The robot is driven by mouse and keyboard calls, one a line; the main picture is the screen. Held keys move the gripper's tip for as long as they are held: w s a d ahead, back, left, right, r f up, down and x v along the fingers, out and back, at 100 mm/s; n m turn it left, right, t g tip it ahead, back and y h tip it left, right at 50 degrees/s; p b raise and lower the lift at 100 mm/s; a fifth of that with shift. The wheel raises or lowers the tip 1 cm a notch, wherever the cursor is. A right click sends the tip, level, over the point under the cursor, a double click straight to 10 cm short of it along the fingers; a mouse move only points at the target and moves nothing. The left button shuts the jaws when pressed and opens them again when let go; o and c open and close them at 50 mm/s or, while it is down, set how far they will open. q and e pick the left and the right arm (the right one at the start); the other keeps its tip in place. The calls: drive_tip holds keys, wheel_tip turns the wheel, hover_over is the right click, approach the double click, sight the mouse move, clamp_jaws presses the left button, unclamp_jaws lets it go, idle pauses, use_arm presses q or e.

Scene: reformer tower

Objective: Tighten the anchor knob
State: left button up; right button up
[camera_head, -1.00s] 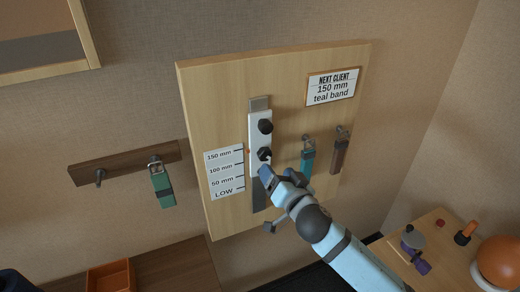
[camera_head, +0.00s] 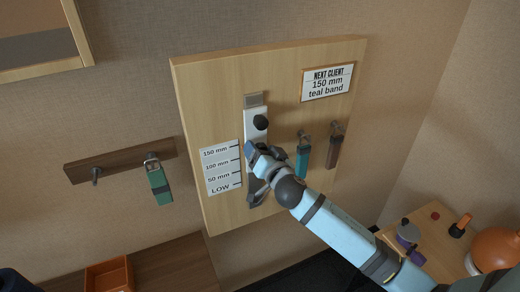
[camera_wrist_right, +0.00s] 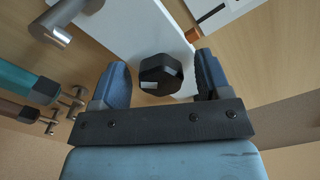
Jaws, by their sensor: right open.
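A white carriage (camera_head: 254,110) sits on a vertical rail on the wooden board, with a black upper knob (camera_head: 261,122) on it. A lower black knob is hidden behind my right gripper (camera_head: 263,150) in the head view. In the right wrist view a black faceted knob (camera_wrist_right: 161,75) lies between the two blue fingers of my right gripper (camera_wrist_right: 161,80). The fingers are open, with visible gaps on both sides of the knob. I cannot tell which knob is the anchor knob. My left gripper is out of view.
A scale label (camera_head: 221,167) is left of the rail. A teal band (camera_head: 303,160) and a brown band (camera_head: 333,151) hang right of it. A sign (camera_head: 327,82) reads 150 mm, teal band. A green band (camera_head: 160,184) hangs on the left rack. A metal peg (camera_wrist_right: 53,25) projects nearby.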

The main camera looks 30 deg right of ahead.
drive_tip(key=c, duration=1.3)
drive_tip(key=shift+a+f+m+b, duration=0.1)
drive_tip(key=shift+f+m+b, duration=0.05)
drive_tip(key=shift+m+b, duration=0.35)
clamp_jaws()
unclamp_jaws()
drive_tip(key=shift+m, duration=0.7)
drive_tip(key=m+b, duration=0.1)
drive_tip(key=m, duration=0.2)
drive_tip(key=shift+m, duration=0.8)
drive_tip(key=m, duration=0.1)
drive_tip(key=m+p, duration=0.1)
drive_tip(key=m, duration=0.1)
drive_tip(key=shift+r, duration=0.3)
drive_tip(key=shift+f+m+p, duration=0.15)
drive_tip(key=shift+m+p, duration=0.2)
drive_tip(key=shift+m, duration=0.65)
clamp_jaws()
